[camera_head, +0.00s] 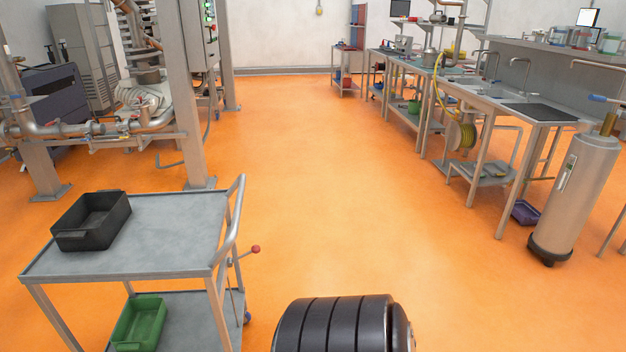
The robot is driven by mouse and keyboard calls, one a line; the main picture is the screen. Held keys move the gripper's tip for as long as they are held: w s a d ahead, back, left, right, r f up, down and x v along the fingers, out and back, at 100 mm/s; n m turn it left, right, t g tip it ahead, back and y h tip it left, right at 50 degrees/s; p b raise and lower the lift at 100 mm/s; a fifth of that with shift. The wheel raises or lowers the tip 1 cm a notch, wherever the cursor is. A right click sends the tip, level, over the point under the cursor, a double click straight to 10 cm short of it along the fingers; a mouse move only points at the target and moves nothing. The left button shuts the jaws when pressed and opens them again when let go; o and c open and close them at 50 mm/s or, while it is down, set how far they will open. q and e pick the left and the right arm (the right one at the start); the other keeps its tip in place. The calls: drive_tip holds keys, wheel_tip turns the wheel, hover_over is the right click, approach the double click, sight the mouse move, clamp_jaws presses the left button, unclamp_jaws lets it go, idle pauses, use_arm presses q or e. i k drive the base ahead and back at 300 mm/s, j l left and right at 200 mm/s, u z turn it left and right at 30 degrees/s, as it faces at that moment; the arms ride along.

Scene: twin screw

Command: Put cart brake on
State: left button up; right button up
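The grey metal cart (165,215) stands at the lower left of the head view, its tubular push handle (233,222) on its right side. A lever with a red ball knob (255,249) sticks out to the right below the handle, pointing slightly up. Which brake position this lever is in, I cannot tell. One dark wheel (247,318) shows low at the cart's right side; the other wheels are hidden or out of frame. Neither of my grippers is in view.
A black bin (92,232) sits on the cart's top and a green bin (140,322) on its lower shelf. Orange floor (320,190) is clear right of the cart. A steel cylinder (578,195) and workbenches stand right; a machine frame (192,100) stands behind the cart.

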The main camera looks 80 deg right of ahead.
sight(256, 249)
drive_tip(key=z, duration=2.1)
